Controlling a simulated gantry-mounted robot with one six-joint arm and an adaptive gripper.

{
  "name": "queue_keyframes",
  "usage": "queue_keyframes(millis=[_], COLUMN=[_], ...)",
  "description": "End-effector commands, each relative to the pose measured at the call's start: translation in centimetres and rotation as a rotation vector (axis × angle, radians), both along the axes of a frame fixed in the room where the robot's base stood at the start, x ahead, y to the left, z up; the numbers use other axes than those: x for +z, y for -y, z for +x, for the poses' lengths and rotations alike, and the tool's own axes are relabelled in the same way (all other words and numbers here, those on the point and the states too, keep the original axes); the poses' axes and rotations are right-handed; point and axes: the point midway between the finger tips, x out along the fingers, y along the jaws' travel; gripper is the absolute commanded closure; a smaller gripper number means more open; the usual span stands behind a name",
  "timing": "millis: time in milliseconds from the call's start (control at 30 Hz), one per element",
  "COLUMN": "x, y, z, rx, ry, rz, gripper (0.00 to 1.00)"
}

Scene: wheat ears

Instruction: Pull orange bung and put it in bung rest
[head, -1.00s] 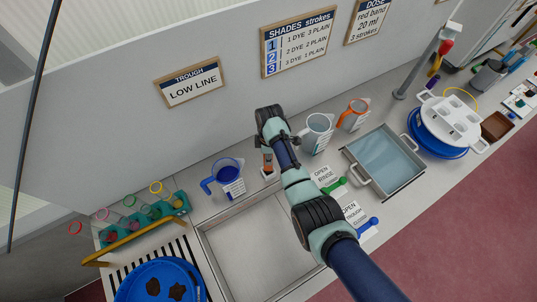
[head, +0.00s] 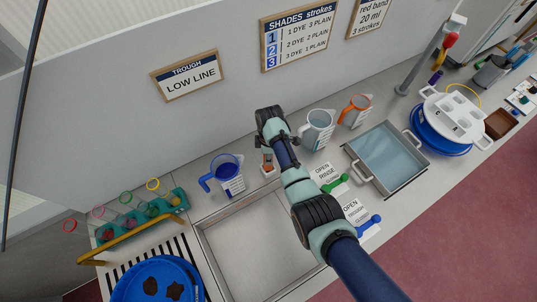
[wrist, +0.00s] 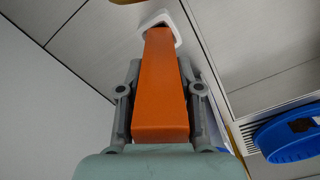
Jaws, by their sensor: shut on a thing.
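The orange bung (wrist: 160,90) is a long block between the two fingers of my gripper (wrist: 160,95) in the wrist view. My gripper is shut on it. Its far end meets a white square collar (wrist: 177,32); I cannot tell whether it sits inside or just above it. In the head view a small part of the orange bung (head: 267,158) shows under my gripper (head: 269,148), over a small white piece (head: 269,171) on the counter behind the trough. I cannot tell whether this white piece is the bung rest.
A blue jug (head: 226,172) stands left of my gripper. A grey jug (head: 318,129) and an orange-handled jug (head: 355,112) stand to the right. The empty steel trough (head: 245,240) lies in front. Green and blue handles (head: 335,184) are close to my arm's right.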

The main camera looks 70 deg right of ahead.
Motion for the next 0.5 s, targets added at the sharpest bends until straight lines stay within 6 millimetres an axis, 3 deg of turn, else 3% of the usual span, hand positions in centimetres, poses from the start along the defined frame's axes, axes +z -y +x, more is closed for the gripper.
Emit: queue_keyframes(millis=[33, 200, 500], x=[-0.14, -0.04, 0.04], y=[0.02, 0.01, 0.01], z=[0.02, 0.02, 0.00], rx=[0.000, 0.000, 0.000], ry=[0.000, 0.000, 0.000], rz=[0.000, 0.000, 0.000], gripper=[0.64, 0.36, 0.36])
